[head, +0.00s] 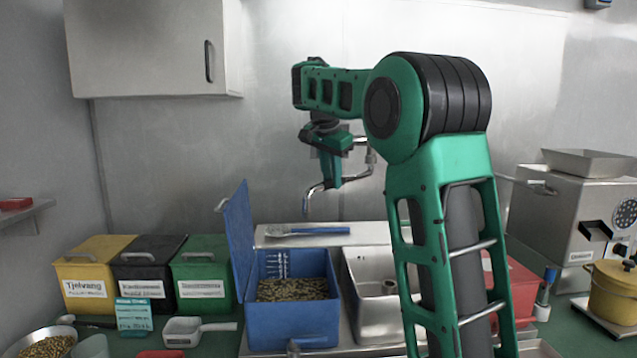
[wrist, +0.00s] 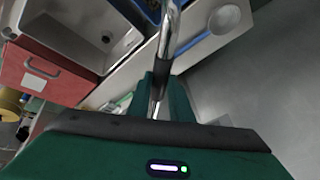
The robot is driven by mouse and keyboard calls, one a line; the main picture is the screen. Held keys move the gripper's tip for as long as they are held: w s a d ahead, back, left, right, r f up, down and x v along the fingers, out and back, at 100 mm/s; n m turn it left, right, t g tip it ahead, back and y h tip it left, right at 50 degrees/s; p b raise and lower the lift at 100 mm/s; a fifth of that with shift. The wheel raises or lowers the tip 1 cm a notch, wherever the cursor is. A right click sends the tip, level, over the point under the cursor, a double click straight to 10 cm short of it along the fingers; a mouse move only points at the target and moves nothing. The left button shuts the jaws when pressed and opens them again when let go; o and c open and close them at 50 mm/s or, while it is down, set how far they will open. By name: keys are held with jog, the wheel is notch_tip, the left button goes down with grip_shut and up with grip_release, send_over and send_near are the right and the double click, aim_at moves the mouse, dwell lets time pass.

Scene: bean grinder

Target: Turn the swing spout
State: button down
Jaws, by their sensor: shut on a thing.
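The swing spout (head: 308,203) is a bent chrome tube coming from the wall tap and turning down at its free end. In the head view the free end hangs left of my gripper (head: 331,180), above the back ledge near the blue bin. My gripper points down and is shut on the spout. In the wrist view the chrome tube (wrist: 168,38) runs down between the green fingers of my gripper (wrist: 162,88). The exact contact is partly hidden by the fingers and the dark edge of the gripper body.
The steel sink (head: 373,272) lies below and right of the spout. A blue bin (head: 290,333) of beans stands left of it, its lid (head: 237,240) raised. A blue-handled tool (head: 320,231) lies on the ledge. A wall cabinet (head: 150,50) hangs at upper left.

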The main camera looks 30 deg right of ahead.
jog(key=shift+w+a, duration=0.1)
jog(key=shift+w, duration=0.1)
dwell(0.3)
jog(key=c, duration=1.6)
grip_release()
jog(key=shift+v, duration=5.25)
